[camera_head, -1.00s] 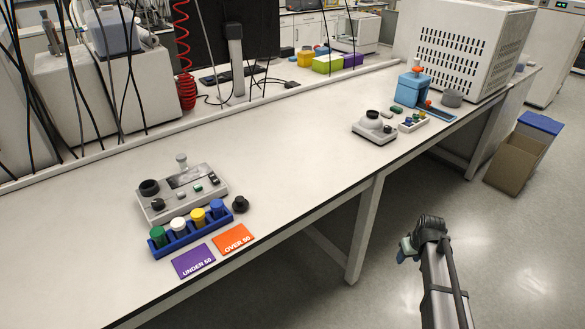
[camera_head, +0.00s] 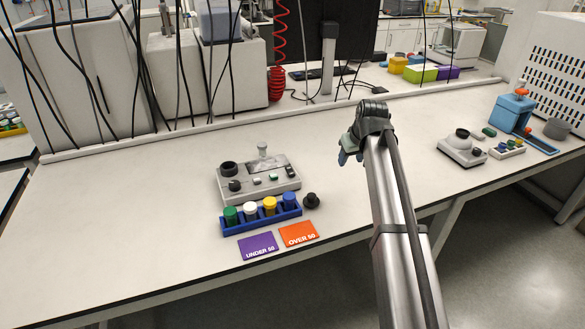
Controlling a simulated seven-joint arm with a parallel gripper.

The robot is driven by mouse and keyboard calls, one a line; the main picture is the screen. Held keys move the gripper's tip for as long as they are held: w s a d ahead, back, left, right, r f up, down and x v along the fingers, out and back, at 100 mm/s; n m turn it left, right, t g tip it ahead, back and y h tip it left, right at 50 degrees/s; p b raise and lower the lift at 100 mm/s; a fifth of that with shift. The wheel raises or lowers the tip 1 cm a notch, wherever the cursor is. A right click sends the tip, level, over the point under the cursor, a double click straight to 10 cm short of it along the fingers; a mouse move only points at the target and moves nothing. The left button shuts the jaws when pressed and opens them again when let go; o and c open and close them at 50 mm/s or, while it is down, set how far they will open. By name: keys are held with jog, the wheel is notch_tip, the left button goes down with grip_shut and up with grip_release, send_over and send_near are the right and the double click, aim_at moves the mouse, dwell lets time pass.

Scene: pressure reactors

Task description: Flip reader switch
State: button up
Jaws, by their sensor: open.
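A grey device (camera_head: 275,184) with a dark round well, a black knob, small buttons and an upright pale knob at its back stands on the bench, left of my arm; it looks like the reader. Its switch is too small to make out. A second, smaller grey device (camera_head: 460,154) with a black round top stands at the right. My gripper (camera_head: 347,158) is empty above the bench, to the right of the first device and apart from it. Its fingers point down and are partly hidden by my wrist; they are open.
A blue rack (camera_head: 261,221) holds several capped vials in front of the first device. A black knob-like piece (camera_head: 311,201), a purple card (camera_head: 258,246) and an orange card (camera_head: 299,234) lie nearby. A monitor stand (camera_head: 327,75) is behind. The bench's left part is clear.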

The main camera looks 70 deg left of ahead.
jog(key=n+g, duration=0.1)
send_near(290, 171)
jog(key=x, duration=0.7)
jog(key=shift+a+f, duration=0.2)
jog(key=shift+f, duration=0.2)
jog(key=shift+c, duration=0.2)
grip_shut()
